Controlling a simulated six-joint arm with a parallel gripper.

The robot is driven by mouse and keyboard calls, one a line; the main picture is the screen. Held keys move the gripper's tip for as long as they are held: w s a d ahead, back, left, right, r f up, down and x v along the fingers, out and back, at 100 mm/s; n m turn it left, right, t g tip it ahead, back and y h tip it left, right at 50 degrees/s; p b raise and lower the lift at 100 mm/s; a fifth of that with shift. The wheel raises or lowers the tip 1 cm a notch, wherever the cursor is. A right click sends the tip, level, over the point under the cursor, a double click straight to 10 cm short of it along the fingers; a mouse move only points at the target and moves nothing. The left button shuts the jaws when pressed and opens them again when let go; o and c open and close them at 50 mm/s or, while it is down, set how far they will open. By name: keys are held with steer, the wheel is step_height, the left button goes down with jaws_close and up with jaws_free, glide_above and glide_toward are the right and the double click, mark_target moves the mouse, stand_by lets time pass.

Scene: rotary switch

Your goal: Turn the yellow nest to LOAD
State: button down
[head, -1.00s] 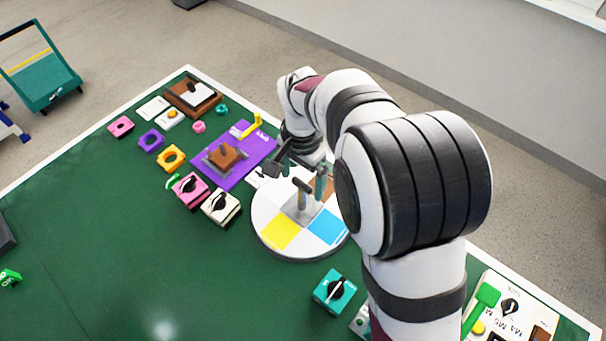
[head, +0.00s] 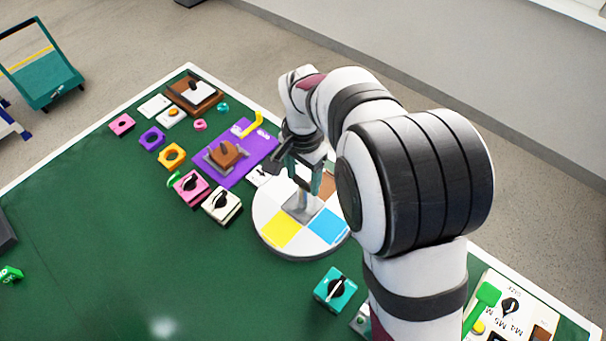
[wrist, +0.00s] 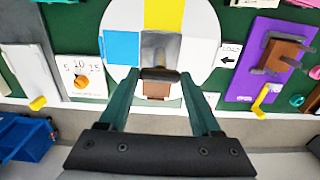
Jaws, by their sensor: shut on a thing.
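The round white turntable (head: 270,203) carries a yellow nest (head: 281,231) on its near-left side, a blue nest (head: 328,226) on its near-right and a brown nest (head: 327,183) partly behind my arm. In the wrist view the yellow nest (wrist: 164,14) is at the top, away from the white arrow card (wrist: 230,56) on the right; its lettering is too small to read surely. A grey centre block (head: 302,208) bears an upright post with a crossbar handle (wrist: 160,74). My gripper (wrist: 160,76) is shut on this handle, above the turntable's middle.
A purple plate (head: 218,175) with a brown block stands left of the turntable. Pink (head: 191,188) and cream (head: 222,205) knob boxes stand near its left edge, a teal knob box (head: 335,290) in front.

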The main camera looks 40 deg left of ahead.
steer(key=m, duration=0.8)
steer(key=shift+m, duration=0.3)
steer(key=m, duration=0.4)
steer(key=shift+m, duration=2.5)
steer(key=shift+c, duration=0.4)
jaws_free()
